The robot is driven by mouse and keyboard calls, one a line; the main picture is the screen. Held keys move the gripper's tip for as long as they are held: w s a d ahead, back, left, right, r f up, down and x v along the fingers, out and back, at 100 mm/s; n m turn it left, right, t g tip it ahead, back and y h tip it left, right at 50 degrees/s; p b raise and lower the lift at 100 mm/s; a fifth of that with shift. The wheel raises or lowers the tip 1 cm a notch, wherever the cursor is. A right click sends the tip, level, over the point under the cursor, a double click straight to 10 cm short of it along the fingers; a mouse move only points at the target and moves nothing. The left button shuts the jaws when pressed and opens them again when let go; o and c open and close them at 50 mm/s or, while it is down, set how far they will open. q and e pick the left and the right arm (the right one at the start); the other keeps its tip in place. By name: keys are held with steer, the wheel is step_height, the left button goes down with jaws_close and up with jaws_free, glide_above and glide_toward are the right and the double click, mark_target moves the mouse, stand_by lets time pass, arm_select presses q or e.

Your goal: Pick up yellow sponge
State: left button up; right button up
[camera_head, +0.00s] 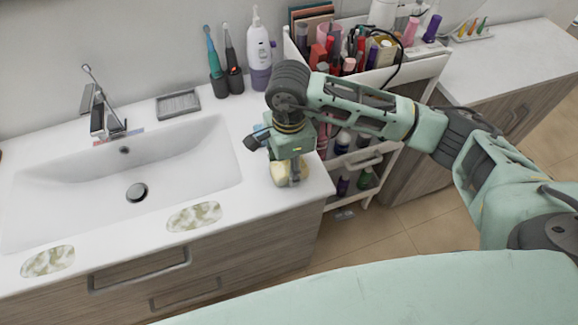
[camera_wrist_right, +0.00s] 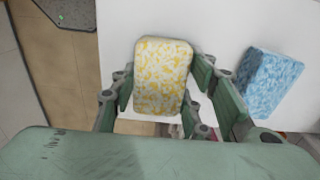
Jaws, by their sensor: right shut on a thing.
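The yellow sponge (camera_wrist_right: 163,75) is a rounded block speckled yellow and white. In the head view it shows partly below my right gripper (camera_head: 289,168), near the counter's right front corner. In the wrist view the fingers of my right gripper (camera_wrist_right: 165,95) are on both sides of the sponge and shut on it. I cannot tell whether the sponge is clear of the counter. My left gripper is not in view.
A blue speckled sponge (camera_wrist_right: 270,82) lies beside it. The sink (camera_head: 130,180) is to the left. Two whitish oval mats (camera_head: 194,216) lie along the front edge. A soap dish (camera_head: 178,104), toothbrush cups (camera_head: 219,85) and a pump bottle (camera_head: 259,50) stand behind. The cart (camera_head: 359,160) is at the right.

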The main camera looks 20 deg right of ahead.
steer(key=shift+r+b, duration=0.35)
steer(key=shift+r, duration=0.3)
steer(key=r, duration=0.1)
steer(key=r+b, duration=0.1)
steer(key=shift+s+d+r, duration=0.15)
steer(key=shift+s+r, duration=0.05)
steer(key=shift+r, duration=0.15)
steer(key=s+d+r+b, duration=0.3)
steer(key=s+d+r, duration=0.2)
steer(key=s, duration=0.5)
steer(key=shift+d+r, duration=0.25)
steer(key=shift+r, duration=0.7)
steer(key=shift+w, duration=0.1)
steer(key=o, duration=0.6)
steer(key=shift+c, duration=0.2)
steer(key=shift+f, duration=0.1)
steer(key=c, duration=0.5)
